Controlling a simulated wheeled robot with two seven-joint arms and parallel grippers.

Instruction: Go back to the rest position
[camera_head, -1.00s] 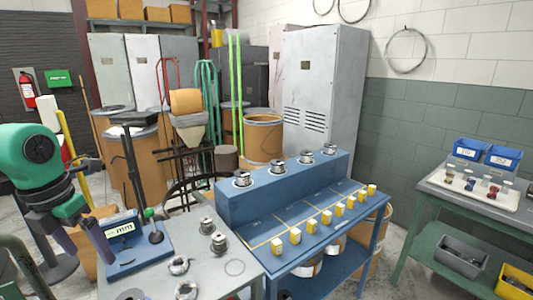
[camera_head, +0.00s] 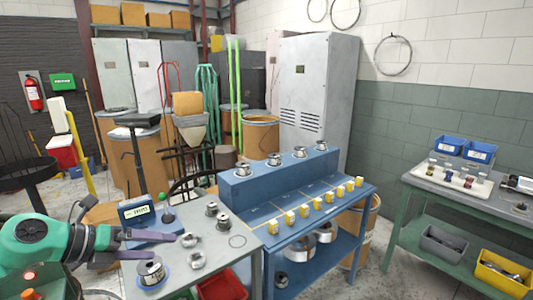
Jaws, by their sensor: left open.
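My left gripper (camera_head: 150,247) is low at the left, in front of the grey table's near left part. Its two dark fingers point right and are spread apart, with nothing seen between them. A metal spool on a blue base (camera_head: 151,271) shows just below the fingers. Two metal coils, one (camera_head: 189,240) beyond the upper fingertip and one (camera_head: 197,259) further right, lie on the grey table (camera_head: 222,256). Whether the fingers touch any of these I cannot tell. My right gripper is out of view.
A blue scale (camera_head: 138,212) stands behind the fingers. A blue bench (camera_head: 270,211) with spools and yellow blocks stands right of the grey table. A side table (camera_head: 480,204) with bins is at far right. Open floor (camera_head: 387,258) lies between them.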

